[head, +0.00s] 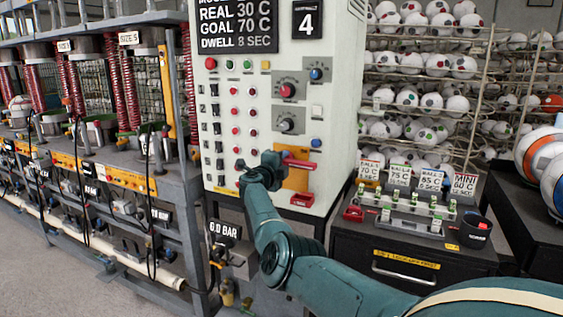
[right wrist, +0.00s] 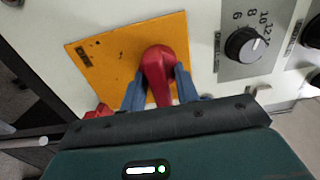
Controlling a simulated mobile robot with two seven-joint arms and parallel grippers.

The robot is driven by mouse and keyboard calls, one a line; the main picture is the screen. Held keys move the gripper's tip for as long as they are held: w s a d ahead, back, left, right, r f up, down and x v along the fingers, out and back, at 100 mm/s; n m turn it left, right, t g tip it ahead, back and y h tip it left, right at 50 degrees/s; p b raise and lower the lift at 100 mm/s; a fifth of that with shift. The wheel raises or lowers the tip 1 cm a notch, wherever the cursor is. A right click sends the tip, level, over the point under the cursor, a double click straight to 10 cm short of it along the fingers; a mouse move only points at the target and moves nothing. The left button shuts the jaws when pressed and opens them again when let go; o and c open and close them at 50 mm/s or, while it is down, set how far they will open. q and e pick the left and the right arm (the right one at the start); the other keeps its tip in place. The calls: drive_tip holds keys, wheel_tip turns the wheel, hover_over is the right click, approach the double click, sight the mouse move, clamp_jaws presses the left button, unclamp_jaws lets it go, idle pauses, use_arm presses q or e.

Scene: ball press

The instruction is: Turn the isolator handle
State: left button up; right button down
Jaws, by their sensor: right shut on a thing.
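The red isolator handle (right wrist: 160,68) stands on an orange-yellow plate (right wrist: 100,58) on the white control cabinet. In the right wrist view the two blue fingers of my right gripper (right wrist: 160,92) are closed around it, one on each side. In the head view the red handle (head: 301,164) sticks out to the right of my right gripper (head: 277,164), against the orange plate (head: 297,182). The gripper hides part of the handle. My left gripper is in neither view.
The cabinet (head: 341,100) carries knobs, buttons and a display reading REAL 30 C, GOAL 70 C. A red part (head: 302,199) sits at the plate's lower edge. A dark drawer unit (head: 405,245) stands right, a press rack (head: 170,190) left.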

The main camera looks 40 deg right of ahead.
drive_tip(key=shift+r, duration=0.15)
idle(0.3)
drive_tip(key=c, duration=1.4)
unclamp_jaws()
drive_tip(key=shift+o, duration=0.2)
drive_tip(key=shift+a, duration=0.1)
drive_tip(key=p+v, duration=0.2)
drive_tip(key=v, duration=1.1)
